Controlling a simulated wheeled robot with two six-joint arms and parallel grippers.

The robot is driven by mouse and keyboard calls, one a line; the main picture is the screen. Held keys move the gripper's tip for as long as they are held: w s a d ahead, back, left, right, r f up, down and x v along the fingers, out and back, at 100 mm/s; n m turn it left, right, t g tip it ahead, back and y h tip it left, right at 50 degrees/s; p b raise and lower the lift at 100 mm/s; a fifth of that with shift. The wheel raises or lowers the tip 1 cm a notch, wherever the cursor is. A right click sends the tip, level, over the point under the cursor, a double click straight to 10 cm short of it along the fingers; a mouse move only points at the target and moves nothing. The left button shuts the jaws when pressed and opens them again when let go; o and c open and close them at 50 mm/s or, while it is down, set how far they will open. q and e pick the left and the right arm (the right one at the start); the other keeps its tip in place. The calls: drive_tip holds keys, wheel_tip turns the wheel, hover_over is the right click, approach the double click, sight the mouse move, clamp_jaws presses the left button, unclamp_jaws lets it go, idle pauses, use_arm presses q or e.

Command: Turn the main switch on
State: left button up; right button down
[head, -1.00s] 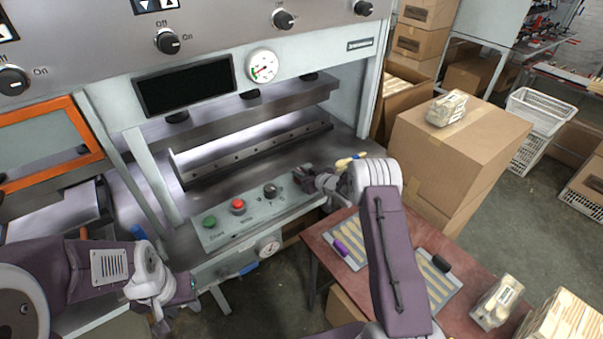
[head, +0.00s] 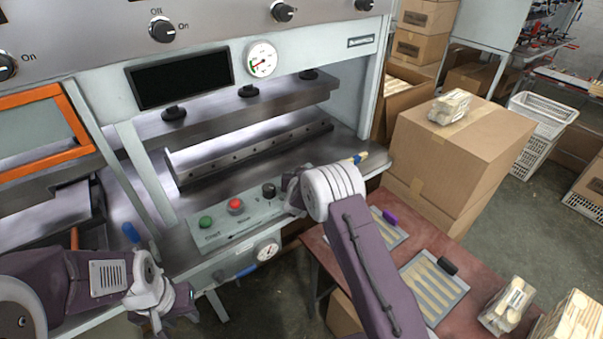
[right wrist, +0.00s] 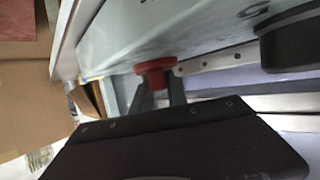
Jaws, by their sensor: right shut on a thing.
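The control console (head: 222,238) at the front of the press carries a green button (head: 205,222), a red button (head: 236,205) and a black knob (head: 269,190). My right gripper (head: 291,193) is at the console's right end, mostly hidden by its wrist in the head view. In the right wrist view my right gripper (right wrist: 158,88) is shut on a red knob (right wrist: 155,66), which looks like the main switch. A large black knob (right wrist: 288,38) is to its right there. My left gripper (head: 170,316) hangs low at the left, away from the console; its opening is unclear.
A gauge (head: 267,250) and blue-handled lever (head: 245,271) are on the console's front. A reddish table (head: 325,262) with a spoon tray (head: 434,286) stands to the right. Cardboard boxes (head: 470,145) stand behind it. Upper knobs (head: 163,30) line the press.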

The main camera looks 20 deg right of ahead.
drive_tip(key=shift+a+r+m+g+h+p, duration=0.15)
drive_tip(key=shift+m+g+h+p, duration=0.1)
drive_tip(key=shift+m+h+p, duration=0.3)
drive_tip(key=shift+d+r+m+g+h+p, duration=0.1)
drive_tip(key=shift+m+g+h+p, duration=0.15)
drive_tip(key=shift+m+h+p, duration=0.3)
drive_tip(key=shift+m+g+h+p, duration=0.35)
drive_tip(key=shift+m+g+h, duration=0.25)
drive_tip(key=shift+m+h, duration=0.55)
drive_tip(key=shift+h, duration=0.25)
drive_tip(key=c, duration=1.3)
unclamp_jaws()
drive_tip(key=shift+f, duration=0.15)
